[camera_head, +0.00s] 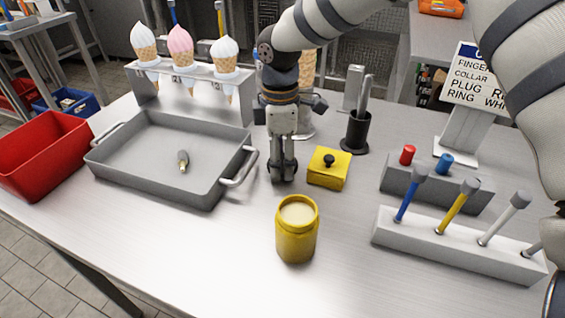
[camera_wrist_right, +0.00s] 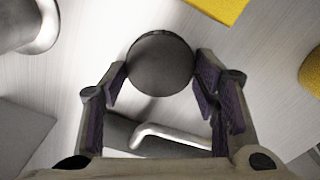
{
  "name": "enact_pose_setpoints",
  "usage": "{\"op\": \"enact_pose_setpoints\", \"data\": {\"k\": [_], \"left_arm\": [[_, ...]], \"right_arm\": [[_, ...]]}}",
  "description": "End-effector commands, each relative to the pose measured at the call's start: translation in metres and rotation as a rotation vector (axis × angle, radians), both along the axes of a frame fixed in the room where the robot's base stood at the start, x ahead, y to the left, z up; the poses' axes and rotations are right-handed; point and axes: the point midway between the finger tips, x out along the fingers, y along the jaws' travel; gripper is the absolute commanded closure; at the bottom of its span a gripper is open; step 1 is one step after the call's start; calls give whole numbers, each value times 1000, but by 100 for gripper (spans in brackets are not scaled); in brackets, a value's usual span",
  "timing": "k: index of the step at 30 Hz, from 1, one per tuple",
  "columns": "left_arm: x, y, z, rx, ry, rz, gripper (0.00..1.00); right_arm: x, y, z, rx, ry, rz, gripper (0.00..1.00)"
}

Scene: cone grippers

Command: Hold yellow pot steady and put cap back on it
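The yellow pot (camera_head: 296,240) stands upright and open on the table, with pale contents showing at its mouth. Its side shows at the right edge of the right wrist view (camera_wrist_right: 312,72). My right gripper (camera_head: 283,172) points down between the tray and the yellow box, behind the pot. In the right wrist view a round dark cap (camera_wrist_right: 160,64) sits between its fingertips, and both pads appear to touch its rim. Whether the cap is clear of the table is hard to tell. In the head view the fingers mostly hide it. My left gripper is not in view.
A grey tray (camera_head: 125,178) with a small object in it is left of my gripper, its handle (camera_head: 240,168) close by. A yellow box (camera_head: 328,178) with a black knob is to the right. A white rack (camera_head: 455,250) holds coloured rods. Table beside the pot is clear.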

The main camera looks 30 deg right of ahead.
Motion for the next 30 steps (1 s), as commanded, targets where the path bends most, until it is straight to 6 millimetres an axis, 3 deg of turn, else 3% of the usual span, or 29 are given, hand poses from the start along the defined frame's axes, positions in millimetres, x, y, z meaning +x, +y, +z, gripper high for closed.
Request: {"op": "enact_pose_setpoints", "data": {"k": [14, 20, 27, 30], "left_arm": [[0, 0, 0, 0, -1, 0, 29], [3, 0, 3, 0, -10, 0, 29], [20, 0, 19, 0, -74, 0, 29], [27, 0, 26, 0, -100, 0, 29]], "right_arm": [[1, 0, 5, 0, -2, 0, 57], [0, 1, 37, 1, -6, 0, 57], [-38, 31, 97, -1, -14, 3, 57], [-61, 48, 110, -3, -13, 3, 57]]}}
